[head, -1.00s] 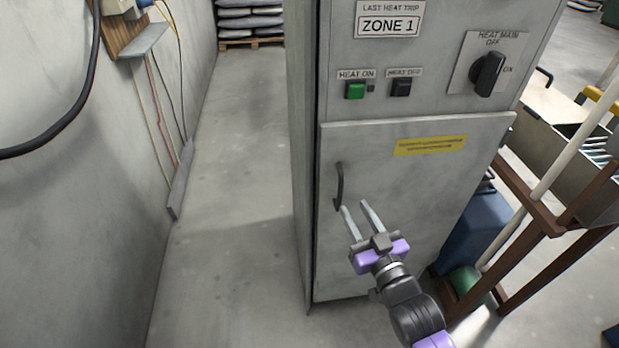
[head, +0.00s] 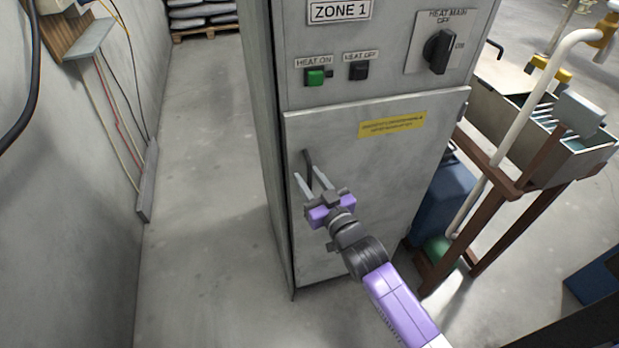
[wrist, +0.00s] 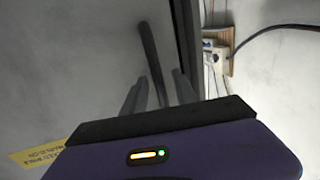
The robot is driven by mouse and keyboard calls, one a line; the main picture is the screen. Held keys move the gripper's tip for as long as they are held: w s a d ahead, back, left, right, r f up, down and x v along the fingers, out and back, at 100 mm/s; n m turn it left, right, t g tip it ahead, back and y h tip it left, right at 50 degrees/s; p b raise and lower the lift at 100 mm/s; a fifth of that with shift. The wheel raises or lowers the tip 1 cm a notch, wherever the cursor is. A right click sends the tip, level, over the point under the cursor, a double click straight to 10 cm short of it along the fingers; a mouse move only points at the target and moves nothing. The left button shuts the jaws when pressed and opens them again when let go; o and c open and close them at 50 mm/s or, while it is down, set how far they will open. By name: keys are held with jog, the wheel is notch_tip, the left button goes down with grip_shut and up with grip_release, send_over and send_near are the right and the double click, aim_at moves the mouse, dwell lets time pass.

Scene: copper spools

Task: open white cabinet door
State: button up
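The white cabinet door (head: 385,190) is the pale grey-white lower panel of the cabinet, with a yellow label (head: 392,125); it looks closed. Its dark bar handle (head: 307,158) is near the door's left edge, partly hidden by my gripper. My gripper (head: 308,180) is open, its two grey fingers reaching to the handle. In the wrist view the dark handle (wrist: 151,55) runs down between the two fingertips (wrist: 158,88), one on each side. I cannot tell whether either finger touches it.
The cabinet's upper panel has a green button (head: 315,77), a black button (head: 358,71) and a rotary switch (head: 438,52). A brown metal stand (head: 475,190) and a blue container (head: 440,200) stand close on the right. Clear floor (head: 200,200) lies left of the cabinet.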

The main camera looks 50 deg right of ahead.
grip_shut()
dwell(1.4)
